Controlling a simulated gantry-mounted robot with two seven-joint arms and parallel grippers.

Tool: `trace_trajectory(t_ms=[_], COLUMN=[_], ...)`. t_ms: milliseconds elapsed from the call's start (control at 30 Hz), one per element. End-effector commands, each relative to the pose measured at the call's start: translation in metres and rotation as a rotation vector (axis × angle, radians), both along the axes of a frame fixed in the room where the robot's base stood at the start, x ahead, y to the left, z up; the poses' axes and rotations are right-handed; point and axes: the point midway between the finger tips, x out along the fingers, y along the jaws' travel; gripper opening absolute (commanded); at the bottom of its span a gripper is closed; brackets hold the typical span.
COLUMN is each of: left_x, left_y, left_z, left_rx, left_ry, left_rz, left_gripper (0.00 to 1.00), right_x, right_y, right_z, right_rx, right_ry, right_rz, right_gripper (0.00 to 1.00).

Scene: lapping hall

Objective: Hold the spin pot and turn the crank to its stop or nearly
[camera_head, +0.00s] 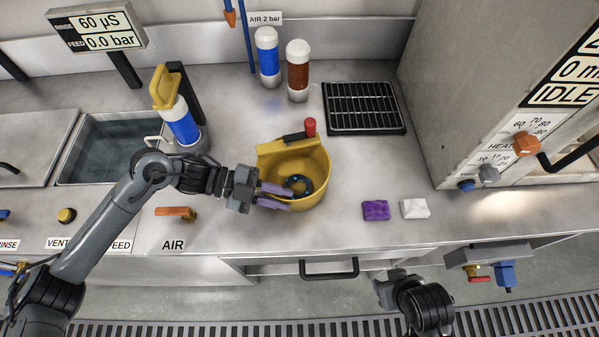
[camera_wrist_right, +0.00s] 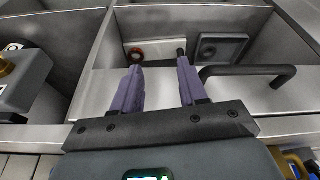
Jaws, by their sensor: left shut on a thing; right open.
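The yellow spin pot (camera_head: 315,170) stands on the steel bench in the middle of the head view, with a dark ring (camera_head: 297,185) inside it. Its crank is a short black arm (camera_head: 294,137) at the back rim, ending in an upright red knob (camera_head: 310,127). My left gripper (camera_head: 276,196) reaches in from the left and is shut on the pot's left side; its purple fingers partly cover the wall. My right gripper is open and empty in the right wrist view (camera_wrist_right: 159,76). In the head view only its dark wrist shows, in front of the bench and well away from the crank.
Blue (camera_head: 267,58) and brown (camera_head: 298,70) bottles and a black grate (camera_head: 362,107) stand behind the pot. A purple block (camera_head: 376,210) and a white block (camera_head: 415,208) lie to its right. A black handle (camera_head: 329,270) juts from the bench front. A yellow-topped blue bottle (camera_head: 181,122) stands left.

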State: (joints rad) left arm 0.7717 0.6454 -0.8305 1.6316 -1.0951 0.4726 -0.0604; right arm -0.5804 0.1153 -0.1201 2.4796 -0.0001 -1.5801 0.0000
Motion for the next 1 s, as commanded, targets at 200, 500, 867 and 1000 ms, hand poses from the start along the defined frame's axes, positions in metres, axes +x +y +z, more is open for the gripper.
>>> trace_trajectory(t_ms=[200,500,867,1000], left_x=[-0.0024,-0.0014,-0.0016,-0.0004], left_y=[0.0041,0.0033,0.0027,0.0059], left_z=[-0.0156,-0.0123,-0.0106,-0.0080], left_rx=[0.027,0.021,0.019,0.018], left_ry=[0.023,0.017,0.016,0.014], left_rz=[0.007,0.006,0.006,0.006], left_gripper=[0.00,0.51,0.51,0.51], right_x=[0.0001,0.0001,0.0000,0.0000], right_y=[0.0002,-0.0006,-0.0022,-0.0021], right_z=[-0.0018,-0.0013,-0.0009,0.0001], right_rx=[0.001,-0.002,-0.009,-0.009], right_ry=[0.000,0.000,-0.001,-0.001], right_rz=[-0.001,0.001,0.005,0.005], right_gripper=[0.43,0.43,0.43,0.43])
